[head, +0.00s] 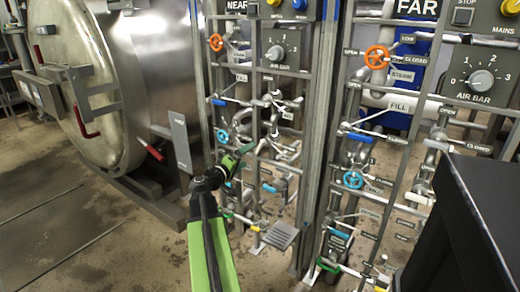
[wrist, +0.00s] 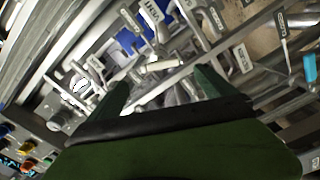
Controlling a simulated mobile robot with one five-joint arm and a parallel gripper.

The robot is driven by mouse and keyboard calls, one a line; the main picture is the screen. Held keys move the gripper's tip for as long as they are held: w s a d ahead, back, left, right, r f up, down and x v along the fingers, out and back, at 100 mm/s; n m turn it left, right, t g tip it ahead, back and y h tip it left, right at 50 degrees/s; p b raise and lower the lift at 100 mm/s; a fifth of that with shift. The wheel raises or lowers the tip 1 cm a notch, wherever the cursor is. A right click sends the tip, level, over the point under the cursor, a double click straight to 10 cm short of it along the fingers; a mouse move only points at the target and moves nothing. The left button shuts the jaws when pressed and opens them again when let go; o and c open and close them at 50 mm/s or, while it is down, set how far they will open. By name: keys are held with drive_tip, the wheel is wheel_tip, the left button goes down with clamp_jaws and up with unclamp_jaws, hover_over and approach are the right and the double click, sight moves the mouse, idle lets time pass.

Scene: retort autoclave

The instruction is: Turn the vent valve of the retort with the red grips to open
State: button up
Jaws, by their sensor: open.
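The retort (head: 105,80) with red grips stands at the left of the head view, its round door shut. My gripper (head: 248,150) is at the NEAR valve panel, in front of its middle pipework. The wrist view shows my gripper (wrist: 163,86) open, with dark green fingers apart. A pale lever or handle (wrist: 165,63) lies just beyond and between the fingertips; I cannot tell whether they touch it. A tag reading VENT (wrist: 152,12) is above it in the wrist view. The valve's exact position is unclear, and my gripper body hides the lower wrist view.
The NEAR panel (head: 236,6) and FAR panel (head: 415,7) carry crowded pipes, levers and tags. An orange handwheel (head: 216,42) and a blue one (head: 222,136) are on the near frame. A black box (head: 465,220) stands at right. The floor at left is clear.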

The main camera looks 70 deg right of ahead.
sight(258, 148)
drive_tip(key=x, duration=0.9)
drive_tip(key=shift+d, duration=0.4)
drive_tip(key=shift+s, duration=0.1)
drive_tip(key=shift+c, duration=0.4)
drive_tip(key=c, duration=1.3)
drive_tip(key=n, duration=0.5)
drive_tip(key=o, duration=1.4)
drive_tip(key=shift+a, duration=0.15)
